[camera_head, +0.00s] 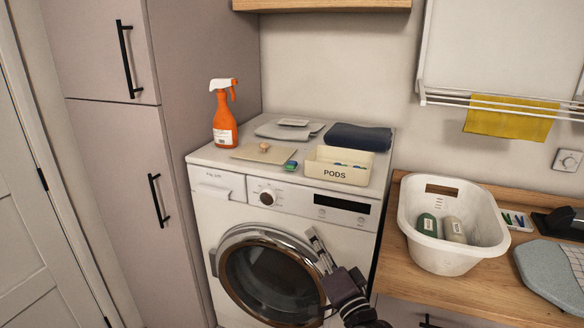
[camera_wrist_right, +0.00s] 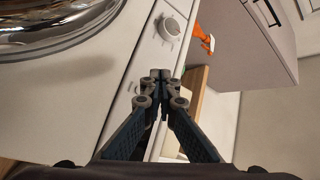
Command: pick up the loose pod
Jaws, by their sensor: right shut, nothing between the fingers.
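The loose pod (camera_head: 291,166), small and green and blue, lies on top of the washing machine (camera_head: 212,156) near its front edge. It is just left of the cream bin marked PODS (camera_head: 339,174), which has blue pods inside. My right gripper (camera_head: 312,234) is in front of the machine, below the control panel and by the right side of the round door. Its fingers are shut and empty, apart from the pod and lower than it. In the right wrist view the closed fingertips (camera_wrist_right: 160,75) show against the machine front; the pod is not visible there. My left gripper is not in view.
A white laundry basket (camera_head: 440,262) stands on the wooden counter (camera_head: 397,264) at right.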

